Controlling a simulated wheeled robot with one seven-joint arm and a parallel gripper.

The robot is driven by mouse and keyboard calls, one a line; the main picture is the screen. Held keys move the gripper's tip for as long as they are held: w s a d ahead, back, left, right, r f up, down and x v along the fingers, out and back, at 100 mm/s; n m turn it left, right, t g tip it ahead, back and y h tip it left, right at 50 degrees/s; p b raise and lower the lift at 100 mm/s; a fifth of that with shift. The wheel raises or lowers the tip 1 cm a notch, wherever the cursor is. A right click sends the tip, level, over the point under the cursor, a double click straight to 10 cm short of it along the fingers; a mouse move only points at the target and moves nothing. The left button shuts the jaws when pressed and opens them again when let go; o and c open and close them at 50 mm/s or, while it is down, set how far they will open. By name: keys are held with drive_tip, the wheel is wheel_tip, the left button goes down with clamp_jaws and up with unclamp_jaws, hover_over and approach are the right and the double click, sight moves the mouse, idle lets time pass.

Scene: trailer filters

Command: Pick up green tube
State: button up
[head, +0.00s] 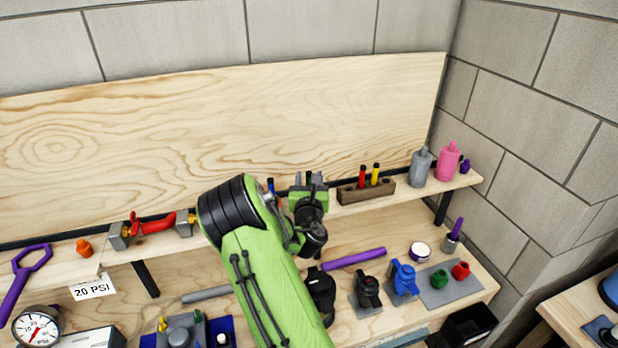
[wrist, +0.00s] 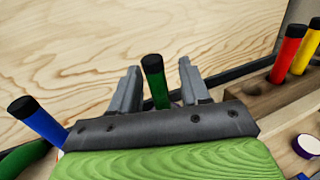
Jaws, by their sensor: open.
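The green tube (wrist: 157,88), with a black cap, stands nearly upright in the wrist view. It shows between the two fingers of my gripper (wrist: 159,82), with a visible gap on each side. Its lower part is hidden behind the gripper body. My gripper is open and holds nothing. In the head view my gripper (head: 309,180) is at the upper shelf, near the back board, and I cannot clearly make out the green tube there.
A blue tube (wrist: 40,125) stands to the left. A wooden block (head: 351,194) on the right holds a red tube (head: 362,176) and a yellow tube (head: 375,174). Grey (head: 421,166) and pink (head: 448,161) bottles stand farther right. A purple rod (head: 353,259) lies on the lower bench.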

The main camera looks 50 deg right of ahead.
drive_tip(key=shift+w+d, duration=0.15)
drive_tip(key=shift+d, duration=0.05)
drive_tip(key=shift+a, duration=0.15)
drive_tip(key=shift+c, duration=1.3)
clamp_jaws()
